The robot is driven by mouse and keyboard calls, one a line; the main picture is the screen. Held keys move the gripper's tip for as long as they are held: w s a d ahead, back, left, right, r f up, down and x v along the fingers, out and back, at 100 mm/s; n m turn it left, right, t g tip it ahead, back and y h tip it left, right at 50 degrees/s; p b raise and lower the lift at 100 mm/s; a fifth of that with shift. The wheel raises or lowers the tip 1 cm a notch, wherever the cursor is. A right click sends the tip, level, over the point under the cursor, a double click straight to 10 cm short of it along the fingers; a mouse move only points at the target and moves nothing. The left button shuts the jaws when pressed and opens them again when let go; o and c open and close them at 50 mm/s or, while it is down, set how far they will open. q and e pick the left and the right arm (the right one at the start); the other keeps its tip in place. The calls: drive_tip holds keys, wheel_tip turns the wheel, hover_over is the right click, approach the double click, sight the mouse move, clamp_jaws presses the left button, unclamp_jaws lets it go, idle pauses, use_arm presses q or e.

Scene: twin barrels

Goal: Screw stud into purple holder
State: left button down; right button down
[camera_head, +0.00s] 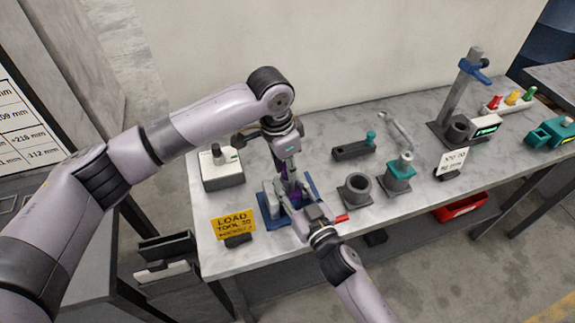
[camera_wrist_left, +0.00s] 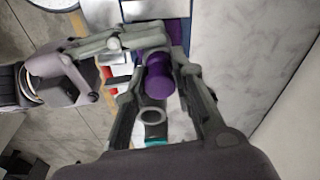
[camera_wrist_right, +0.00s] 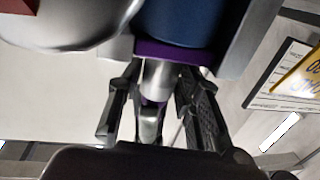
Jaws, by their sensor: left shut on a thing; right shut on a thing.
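My left gripper (camera_head: 288,180) comes down over a blue fixture (camera_head: 312,181) on the bench. In the left wrist view its fingers (camera_wrist_left: 160,115) are shut around a purple cylinder (camera_wrist_left: 158,78). A grey ring-ended part (camera_wrist_left: 152,117) shows between the fingers. My right gripper (camera_head: 305,205) reaches in from the front, low beside the fixture. In the right wrist view its fingers (camera_wrist_right: 155,105) are shut around a silver stud-like part (camera_wrist_right: 157,80) with a purple band (camera_wrist_right: 175,52) against it. I cannot tell how deeply the stud sits in the purple holder; the fingers and fixture hide the joint.
A grey box with a knob (camera_head: 221,168) stands to the left. A yellow sign (camera_head: 235,222) stands at the front left. A dark cup (camera_head: 354,191) and a teal-topped pot (camera_head: 398,175) stand to the right. A stand (camera_head: 459,105) is farther right.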

use_arm(q)
drive_tip(key=shift+m, duration=0.7)
use_arm(e)
drive_tip(key=shift+s+a, duration=0.1)
drive_tip(key=shift+a, duration=0.05)
use_arm(q)
drive_tip(key=c, duration=1.4)
unclamp_jaws()
drive_tip(key=shift+o, duration=0.2)
drive_tip(key=shift+r, duration=2.25)
drive_tip(key=shift+o, duration=0.4)
drive_tip(key=shift+r, duration=0.25)
wheel_tip(320, 180, up, 7)
drive_tip(key=a, duration=0.1)
drive_tip(key=shift+s+a, duration=0.35)
